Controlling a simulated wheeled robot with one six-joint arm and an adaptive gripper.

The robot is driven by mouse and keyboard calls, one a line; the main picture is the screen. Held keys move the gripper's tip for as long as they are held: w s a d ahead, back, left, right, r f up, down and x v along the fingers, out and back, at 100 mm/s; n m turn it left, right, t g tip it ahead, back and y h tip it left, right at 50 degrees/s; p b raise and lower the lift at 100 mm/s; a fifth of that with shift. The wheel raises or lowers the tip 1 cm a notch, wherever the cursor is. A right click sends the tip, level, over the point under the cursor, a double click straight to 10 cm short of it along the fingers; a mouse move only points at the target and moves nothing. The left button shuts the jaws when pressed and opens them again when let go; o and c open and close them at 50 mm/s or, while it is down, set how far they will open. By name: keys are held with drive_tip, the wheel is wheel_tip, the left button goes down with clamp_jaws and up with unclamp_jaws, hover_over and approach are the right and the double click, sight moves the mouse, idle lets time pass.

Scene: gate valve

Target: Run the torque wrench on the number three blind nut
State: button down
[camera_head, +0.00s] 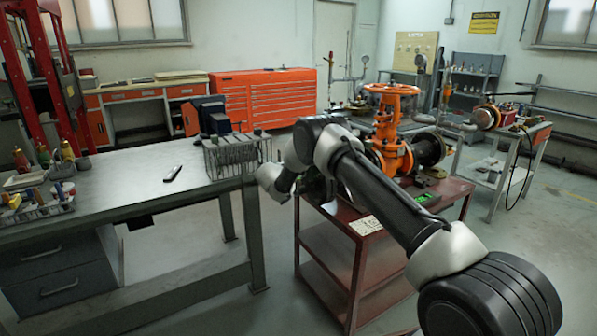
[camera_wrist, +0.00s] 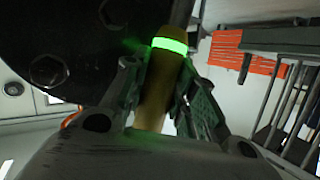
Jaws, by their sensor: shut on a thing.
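My gripper (camera_wrist: 163,82) is shut on a tan, rod-like tool (camera_wrist: 152,105) with a glowing green ring, which looks like the torque wrench. In the wrist view the tool runs up between the fingers, close beside a black flange (camera_wrist: 75,30). Two round bolts or nuts show on the flange, one at left (camera_wrist: 47,71) and one at the top (camera_wrist: 112,12). I cannot tell which is number three, nor whether the tool touches one. In the head view the orange gate valve (camera_head: 390,130) stands on a red cart; my arm hides the gripper and the valve's near side.
The red cart (camera_head: 335,270) carries the valve. A workbench (camera_head: 120,190) at left holds a wire rack (camera_head: 237,155), a small dark object (camera_head: 172,173) and a tray of bottles (camera_head: 35,205). An orange tool cabinet (camera_head: 262,95) stands behind. Clear floor lies between bench and cart.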

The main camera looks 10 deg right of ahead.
drive_tip(key=shift+w+d+r, duration=0.15)
drive_tip(key=shift+d, duration=0.15)
idle(0.9)
idle(1.0)
drive_tip(key=shift+f, duration=0.2)
idle(0.6)
drive_tip(key=shift+r, duration=0.2)
idle(1.3)
idle(0.8)
drive_tip(key=a, duration=0.1)
drive_tip(key=s+a, duration=0.1)
drive_tip(key=a, duration=0.3)
drive_tip(key=shift+s+a, duration=0.2)
drive_tip(key=shift+s, duration=0.15)
idle(0.3)
drive_tip(key=shift+d, duration=0.1)
